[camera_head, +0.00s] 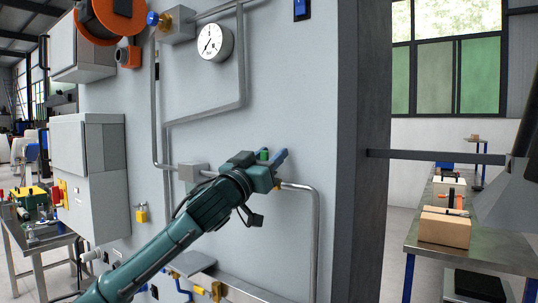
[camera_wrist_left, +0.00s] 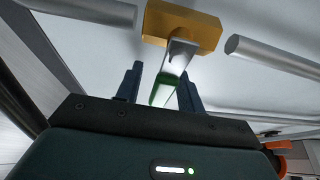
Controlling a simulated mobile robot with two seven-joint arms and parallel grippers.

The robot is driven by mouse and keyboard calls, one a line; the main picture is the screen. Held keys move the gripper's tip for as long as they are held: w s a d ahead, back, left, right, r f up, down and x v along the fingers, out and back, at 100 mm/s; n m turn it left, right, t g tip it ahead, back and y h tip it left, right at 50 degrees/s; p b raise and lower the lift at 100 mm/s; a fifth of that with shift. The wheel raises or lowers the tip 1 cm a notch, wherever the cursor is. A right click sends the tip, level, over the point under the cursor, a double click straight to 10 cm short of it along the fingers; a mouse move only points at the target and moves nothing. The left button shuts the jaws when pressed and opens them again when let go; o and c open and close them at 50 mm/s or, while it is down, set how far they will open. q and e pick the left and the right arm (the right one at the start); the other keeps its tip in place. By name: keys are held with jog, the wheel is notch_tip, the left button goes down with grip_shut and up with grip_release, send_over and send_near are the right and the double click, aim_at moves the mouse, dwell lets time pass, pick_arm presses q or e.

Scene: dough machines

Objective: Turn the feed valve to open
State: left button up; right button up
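A valve with a brass-yellow body (camera_wrist_left: 185,27) and a metal lever with a green grip (camera_wrist_left: 163,90) sits in a pipe line on the grey wall panel. In the head view the green grip (camera_head: 263,155) shows at my left gripper (camera_head: 270,156), and only a little of the valve body behind it. In the left wrist view my left gripper (camera_wrist_left: 160,88) is open, with its two blue fingers on either side of the green grip. A gap shows at the left finger; contact at the right finger cannot be told. My right gripper is not in view.
Metal pipes (camera_head: 241,60) and a pressure gauge (camera_head: 215,41) are on the panel, with a blue-knobbed valve (camera_head: 153,18) above. A dark post (camera_head: 361,150) stands right of the panel. A metal table with a box (camera_head: 445,228) stands farther right.

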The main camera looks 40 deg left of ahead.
pick_arm(q)
jog(key=c, duration=0.5)
grip_shut()
